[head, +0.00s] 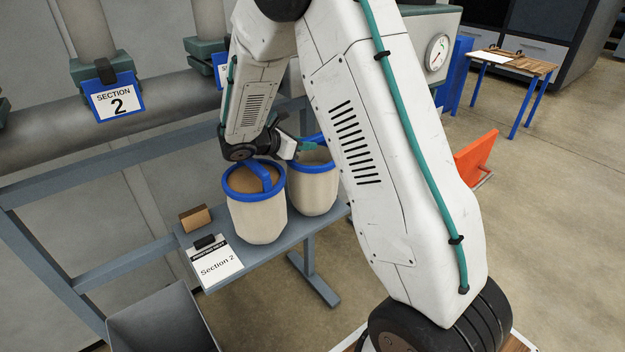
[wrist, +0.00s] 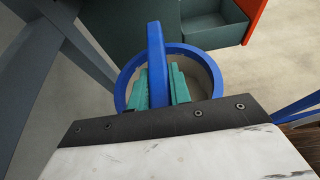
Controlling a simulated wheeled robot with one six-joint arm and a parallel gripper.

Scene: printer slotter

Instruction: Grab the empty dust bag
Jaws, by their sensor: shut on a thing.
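Two cream dust bags with blue rims and handles are side by side at the grey bench in the head view. The front left bag (head: 257,218) stands upright with brown material near its top. The right bag (head: 313,190) is just behind it, partly hidden by my arm. My gripper (head: 292,148) is at the right bag's top. In the wrist view, the teal fingers of my gripper (wrist: 158,88) are closed on the blue handle (wrist: 155,45) of a bag (wrist: 212,70). Its inside looks beige and is partly hidden. I cannot tell whether its base touches the bench.
A "Section 2" sign (head: 215,263) and a small brown block (head: 195,218) are on the bench (head: 290,232). A grey bin (head: 165,320) is below at the front. A pipe with a "Section 2" tag (head: 117,98) runs behind. Open floor lies right, with an orange panel (head: 476,157).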

